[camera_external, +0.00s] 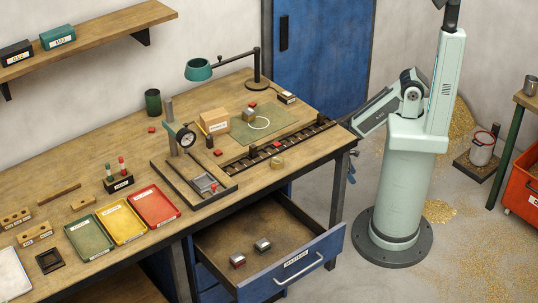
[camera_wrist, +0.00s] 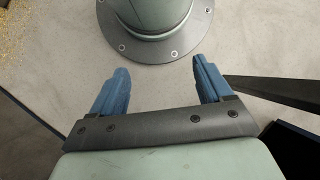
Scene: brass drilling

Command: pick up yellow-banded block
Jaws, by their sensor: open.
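I cannot make out a yellow band for certain on any block. In the external view, one small metal-topped block (camera_external: 263,245) and another with a red side (camera_external: 238,261) lie in the open drawer (camera_external: 215,240). A small block (camera_external: 248,116) with a tan-looking side stands on the green mat (camera_external: 277,123). My gripper (camera_wrist: 160,68) shows in the wrist view with its two blue fingers wide apart and nothing between them. In the external view its small blue part (camera_external: 351,174) hangs beside the table's right end, clear of all these blocks.
The table (camera_external: 120,160) holds a dial gauge stand (camera_external: 184,136), a dark rail (camera_external: 300,137), green, yellow and red trays (camera_external: 156,206) and a lamp (camera_external: 199,70). The blue drawer front (camera_external: 300,268) juts out below. Floor between the drawer and my base is clear.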

